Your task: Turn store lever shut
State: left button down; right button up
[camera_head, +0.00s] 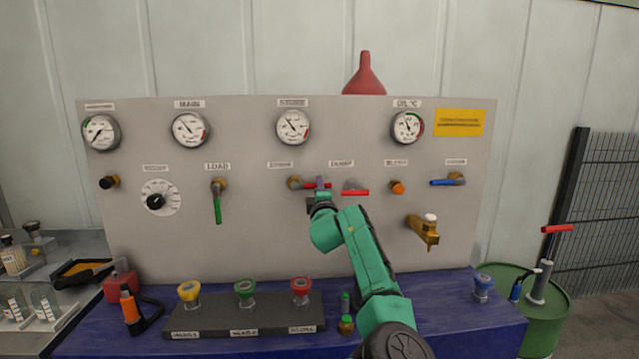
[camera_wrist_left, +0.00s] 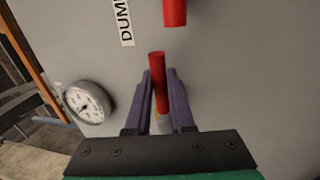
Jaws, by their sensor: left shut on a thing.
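The store lever (camera_head: 309,185) is a red handle on a brass valve under its small label on the grey panel. It lies level, pointing right. My left gripper (camera_head: 319,186) is shut on this red handle. In the left wrist view the handle (camera_wrist_left: 158,72) sits between the two purple fingers (camera_wrist_left: 161,90), its red end showing past their tips. The gripper hides part of the lever in the head view. My right gripper is not in view.
The red dump lever (camera_head: 355,192) lies level close to the right, also seen in the left wrist view (camera_wrist_left: 175,12). The green load lever (camera_head: 217,208) hangs down at left. A brass tap (camera_head: 424,231) juts out at right. Gauges (camera_head: 293,127) line the panel top.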

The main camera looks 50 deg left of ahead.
pick_arm(q)
jog(key=shift+r, duration=0.55)
jog(key=c, duration=0.9)
grip_release()
jog(key=shift+o, duration=0.6)
jog(key=shift+w+a+f, duration=0.15)
jog(key=shift+w+f, duration=0.1)
jog(key=shift+f, duration=0.15)
jog(key=b+v, duration=0.9)
jog(key=v, duration=0.5)
jog(key=shift+d+b, duration=0.25)
jog(key=shift+b, duration=0.15)
jog(key=shift+s+f, duration=0.1)
